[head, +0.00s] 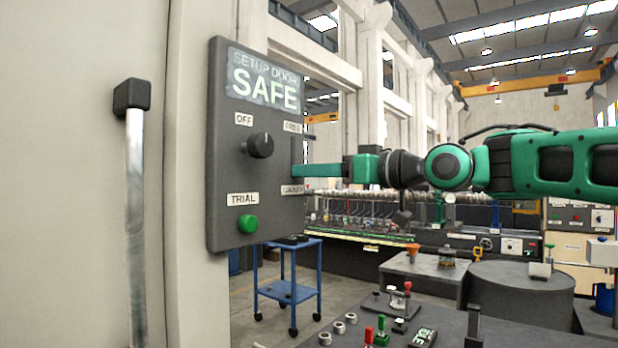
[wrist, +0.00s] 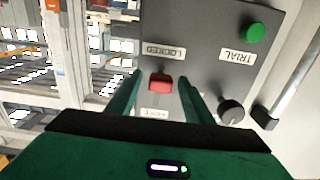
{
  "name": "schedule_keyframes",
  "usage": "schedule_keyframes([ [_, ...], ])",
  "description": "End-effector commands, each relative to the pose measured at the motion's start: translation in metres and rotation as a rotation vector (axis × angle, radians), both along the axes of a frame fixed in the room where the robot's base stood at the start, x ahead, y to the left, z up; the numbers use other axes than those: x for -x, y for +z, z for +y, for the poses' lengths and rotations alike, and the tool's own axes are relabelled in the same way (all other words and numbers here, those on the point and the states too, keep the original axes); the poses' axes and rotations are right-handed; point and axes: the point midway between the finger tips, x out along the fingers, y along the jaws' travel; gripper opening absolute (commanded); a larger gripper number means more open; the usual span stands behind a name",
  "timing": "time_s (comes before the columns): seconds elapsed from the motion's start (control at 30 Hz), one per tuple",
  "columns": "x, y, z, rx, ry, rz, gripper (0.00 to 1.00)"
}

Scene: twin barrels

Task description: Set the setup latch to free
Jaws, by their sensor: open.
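The setup latch (wrist: 160,82) is a small red block on the dark grey control panel (head: 225,165). In the wrist view it sits between the LOCKED label (wrist: 165,50) and the partly covered FREE label (wrist: 155,114); which setting it is at I cannot tell. My gripper (wrist: 158,77) is open. Its green fingers stand on either side of the latch, with a small gap to each. In the head view my gripper (head: 300,170) reaches the panel's right edge from the right and hides the latch. The FREE label (head: 292,127) shows above it and the LOCKED label (head: 293,190) below.
The panel also has a SETUP DOOR SAFE display (head: 264,82), a black knob (head: 260,146) by the OFF label and a green TRIAL button (head: 247,224). A metal handle bar (head: 136,210) stands to the left. A blue trolley (head: 288,290) stands behind and below.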

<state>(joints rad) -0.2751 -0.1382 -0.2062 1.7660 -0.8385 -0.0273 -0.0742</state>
Motion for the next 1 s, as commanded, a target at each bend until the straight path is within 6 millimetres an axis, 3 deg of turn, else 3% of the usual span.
schedule_keyframes([
  [0.2,-0.01,0.0,0.014,0.0,0.001,0.0,0.47],
  [0.5,-0.011,0.0,0.014,-0.001,-0.001,0.001,0.47],
  [0.57,-0.011,0.0,0.014,-0.001,-0.001,0.001,0.35],
  [0.7,-0.012,0.0,0.014,-0.001,-0.002,0.001,0.01],
  [0.87,-0.012,0.002,0.013,0.0,-0.003,0.0,0.0],
  [1.0,-0.013,0.02,0.012,0.0,-0.005,-0.003,0.0],
])
